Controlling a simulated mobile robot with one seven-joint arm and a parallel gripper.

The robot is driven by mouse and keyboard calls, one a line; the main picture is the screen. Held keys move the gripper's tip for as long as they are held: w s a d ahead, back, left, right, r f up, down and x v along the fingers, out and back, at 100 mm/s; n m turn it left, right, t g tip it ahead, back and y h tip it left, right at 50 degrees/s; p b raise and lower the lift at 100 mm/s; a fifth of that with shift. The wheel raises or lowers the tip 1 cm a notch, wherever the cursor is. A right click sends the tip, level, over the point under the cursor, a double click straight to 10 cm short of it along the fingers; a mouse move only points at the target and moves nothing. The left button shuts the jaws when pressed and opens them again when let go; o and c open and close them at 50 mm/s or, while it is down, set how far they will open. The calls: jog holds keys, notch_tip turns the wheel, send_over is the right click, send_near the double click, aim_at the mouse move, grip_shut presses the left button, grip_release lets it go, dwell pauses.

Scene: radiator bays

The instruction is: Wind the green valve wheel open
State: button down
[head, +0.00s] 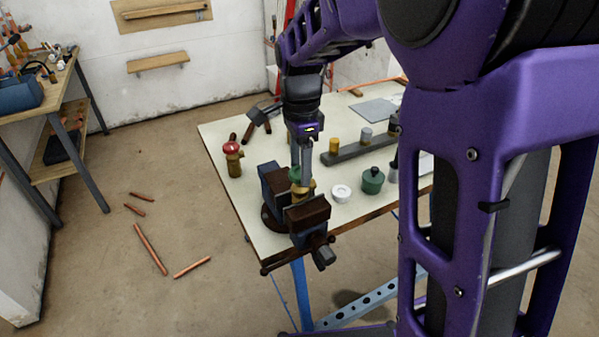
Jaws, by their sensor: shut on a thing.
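The green valve wheel (294,173) shows only in part between my gripper's fingers, on top of a brass valve body (301,194). The valve stands in a dark bench vise (307,215) at the table's front corner. My gripper (301,178) points straight down and is shut on the green wheel from above. Its fingers hide most of the wheel, so how far it is turned cannot be told. A second valve with a red wheel (231,148) stands upright on the table to the left, apart from my gripper.
The pale table (222,186) also holds a white ring (341,193), a green pot with a black knob (372,181) and a dark rail (345,154) with small cylinders. Copper pipes (150,250) lie on the floor. A workbench (50,105) stands at the left wall.

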jog(key=n, duration=0.6)
jog(key=shift+s+f+n, duration=0.1)
jog(key=shift+f+n, duration=0.05)
jog(key=shift+n, duration=0.15)
jog(key=n, duration=0.5)
jog(key=shift+c, duration=1.6)
grip_release()
jog(key=shift+f+n, duration=0.1)
jog(key=shift+n, duration=0.3)
jog(key=shift+r, duration=3.7)
